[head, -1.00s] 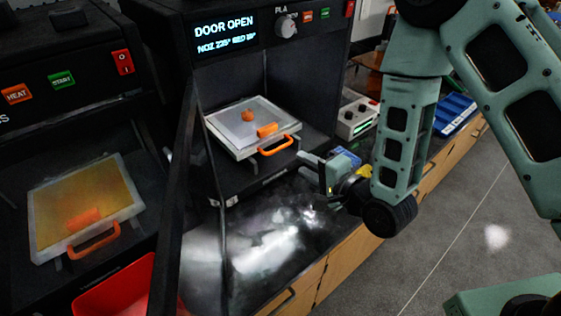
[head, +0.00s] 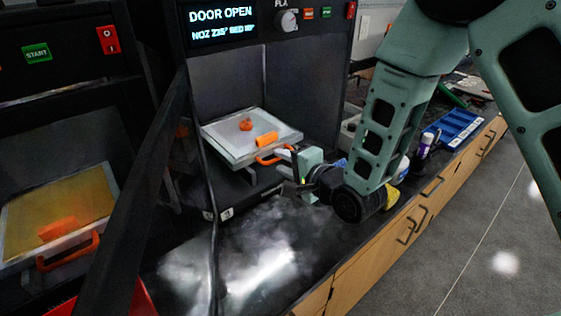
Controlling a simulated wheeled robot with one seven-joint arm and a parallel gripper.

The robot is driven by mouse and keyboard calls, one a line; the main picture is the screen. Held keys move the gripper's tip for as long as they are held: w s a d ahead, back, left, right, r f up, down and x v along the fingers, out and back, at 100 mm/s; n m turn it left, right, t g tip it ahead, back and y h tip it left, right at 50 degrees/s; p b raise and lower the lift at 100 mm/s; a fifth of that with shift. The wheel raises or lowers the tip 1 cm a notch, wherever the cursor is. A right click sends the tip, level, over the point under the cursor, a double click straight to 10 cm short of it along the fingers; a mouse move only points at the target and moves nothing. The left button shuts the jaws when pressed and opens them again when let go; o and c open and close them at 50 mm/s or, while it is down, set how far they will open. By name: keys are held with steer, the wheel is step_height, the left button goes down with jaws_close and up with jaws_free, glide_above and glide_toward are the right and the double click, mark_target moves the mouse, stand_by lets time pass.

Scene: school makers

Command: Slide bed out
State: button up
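The bed (head: 235,150) is a pale, flat plate with an orange front handle (head: 268,158). It sits inside the open middle printer (head: 230,85), whose screen reads DOOR OPEN. A small orange printed piece (head: 246,124) and an orange tab (head: 266,139) are on it. My gripper (head: 284,161) is at the right end of the handle, with its pale fingers apart, one above the other. The handle's end appears to lie between them; I cannot tell whether they touch it.
The printer's open door (head: 150,190) stands at the left of the opening. A second printer with a yellowish bed (head: 60,215) is at the left. A blue tray (head: 452,127) and bottles are on the counter at the right. Bare counter (head: 255,250) lies in front of the printer.

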steer(key=shift+x, duration=0.8)
jaws_close()
